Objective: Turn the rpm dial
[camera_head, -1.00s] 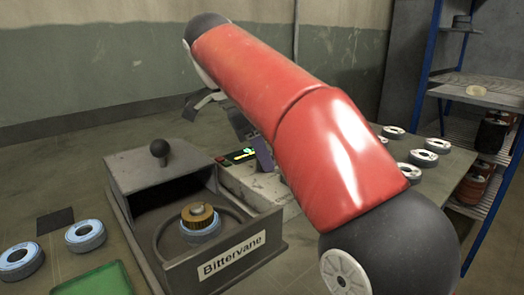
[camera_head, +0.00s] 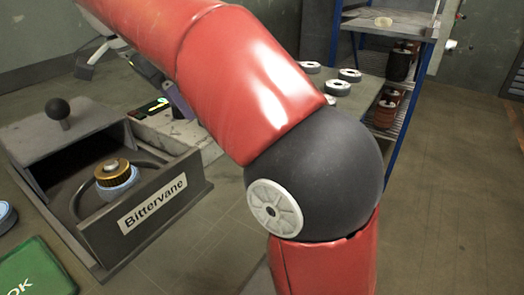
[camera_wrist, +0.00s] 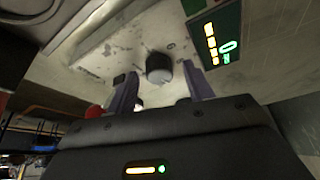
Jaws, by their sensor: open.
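A round dark knob with a pale grey face (camera_wrist: 159,68), apparently the rpm dial, stands on a worn pale panel in the wrist view. A lit green display (camera_wrist: 215,40) is beside it, to the upper right. My gripper (camera_wrist: 156,78) is open, its two purple-grey fingers on either side of the knob in the picture, apparently not touching it. In the head view the control box (camera_head: 175,133) with its small display (camera_head: 153,107) shows behind my red arm. One purple finger (camera_head: 180,103) is visible there; the knob is hidden.
A machine labelled Bittervane (camera_head: 155,203) holds a disc with a brass top (camera_head: 113,171). A ball-topped lever (camera_head: 57,109) rises behind it. A green OK pad (camera_head: 38,270) lies at lower left. Several discs (camera_head: 337,87) lie on a bench near a blue-framed rack (camera_head: 403,100).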

